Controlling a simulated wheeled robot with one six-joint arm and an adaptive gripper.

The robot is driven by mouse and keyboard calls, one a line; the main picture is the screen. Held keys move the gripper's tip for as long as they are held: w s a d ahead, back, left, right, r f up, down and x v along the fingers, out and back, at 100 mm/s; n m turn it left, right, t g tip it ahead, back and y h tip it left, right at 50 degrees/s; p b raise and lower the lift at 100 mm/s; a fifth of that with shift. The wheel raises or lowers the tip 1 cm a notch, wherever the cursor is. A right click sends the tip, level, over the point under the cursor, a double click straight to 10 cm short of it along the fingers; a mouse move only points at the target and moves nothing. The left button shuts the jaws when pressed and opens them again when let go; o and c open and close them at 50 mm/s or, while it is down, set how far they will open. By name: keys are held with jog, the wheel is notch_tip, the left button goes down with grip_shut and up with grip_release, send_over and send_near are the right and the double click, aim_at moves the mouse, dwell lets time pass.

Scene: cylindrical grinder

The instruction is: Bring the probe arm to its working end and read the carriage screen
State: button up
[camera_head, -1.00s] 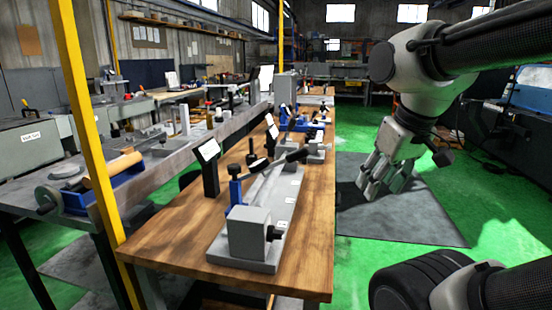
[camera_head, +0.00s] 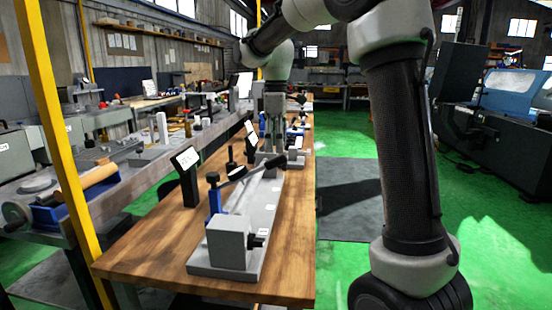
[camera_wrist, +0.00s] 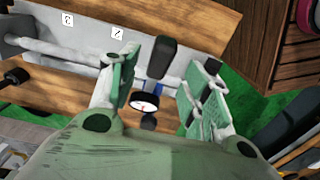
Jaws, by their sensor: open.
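The grinder fixture (camera_head: 228,268) lies along the wooden bench, with a grey block at its near end. A blue post (camera_head: 214,196) stands on its left side. A dark arm with a round gauge (camera_head: 236,173) and a black handle (camera_head: 274,161) leans across the fixture. My gripper (camera_head: 273,146) points down above the handle end. In the wrist view my gripper (camera_wrist: 170,62) is open, the black handle (camera_wrist: 161,54) lies between its fingers, and the white-faced gauge (camera_wrist: 145,103) is nearer. Contact cannot be told. A small screen (camera_head: 186,158) on a black stand faces the head camera; its characters are too small to read.
Another screen (camera_head: 250,132) and more blue-and-grey fixtures stand farther back on the bench. A yellow post (camera_head: 52,130) rises at the bench's left side. A long grey machine (camera_head: 120,165) runs along the left.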

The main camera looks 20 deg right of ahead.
aim_at(276, 157)
notch_tip(276, 157, down, 5)
jog(key=shift+f, duration=0.1)
jog(key=shift+c, duration=0.4)
grip_shut()
